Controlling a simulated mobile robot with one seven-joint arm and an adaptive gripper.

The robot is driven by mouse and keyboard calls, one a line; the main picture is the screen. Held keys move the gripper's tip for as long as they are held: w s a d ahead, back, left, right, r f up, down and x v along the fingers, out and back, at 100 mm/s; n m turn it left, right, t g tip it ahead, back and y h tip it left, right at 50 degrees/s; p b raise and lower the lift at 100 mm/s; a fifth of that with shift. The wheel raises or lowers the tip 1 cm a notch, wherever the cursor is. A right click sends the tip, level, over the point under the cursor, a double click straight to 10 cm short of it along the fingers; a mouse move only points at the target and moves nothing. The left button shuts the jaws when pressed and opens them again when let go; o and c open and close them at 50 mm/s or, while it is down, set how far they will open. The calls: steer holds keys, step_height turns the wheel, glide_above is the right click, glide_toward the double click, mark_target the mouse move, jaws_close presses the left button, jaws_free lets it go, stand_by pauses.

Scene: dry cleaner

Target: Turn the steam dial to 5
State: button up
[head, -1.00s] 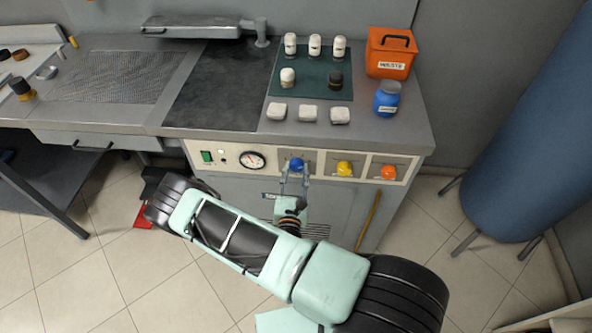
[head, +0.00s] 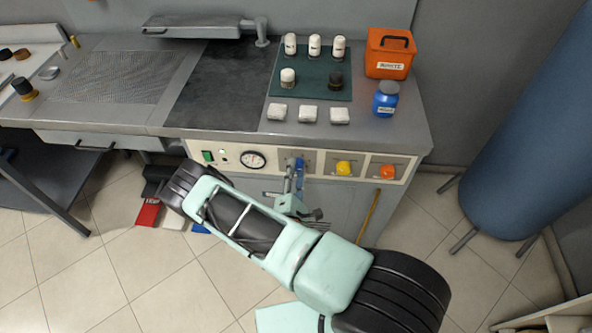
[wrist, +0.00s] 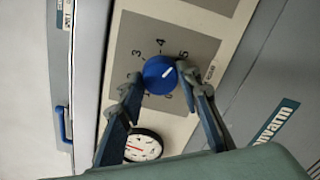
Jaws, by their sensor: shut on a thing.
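The blue steam dial (wrist: 157,81) sits on a grey plate (wrist: 124,45) with printed numbers around it. Its white pointer line slants up and right in the wrist view, roughly toward the printed 5. My gripper (wrist: 160,84) is shut on the dial, one finger at its left side and one at its right. In the head view the dial (head: 299,162) is on the front panel, partly hidden by my gripper (head: 294,171). Some numbers are hidden by the fingers and dial.
A round gauge (head: 253,159) is left of the dial; yellow (head: 344,168) and orange (head: 387,172) knobs are to its right. Above, the worktop holds bottles on a green mat (head: 311,76), white blocks, an orange box (head: 389,55) and a blue jar (head: 386,100).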

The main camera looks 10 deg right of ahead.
steer(key=shift+m, duration=1.1)
steer(key=o, duration=1.2)
steer(key=v, duration=1.2)
steer(key=shift+r, duration=0.1)
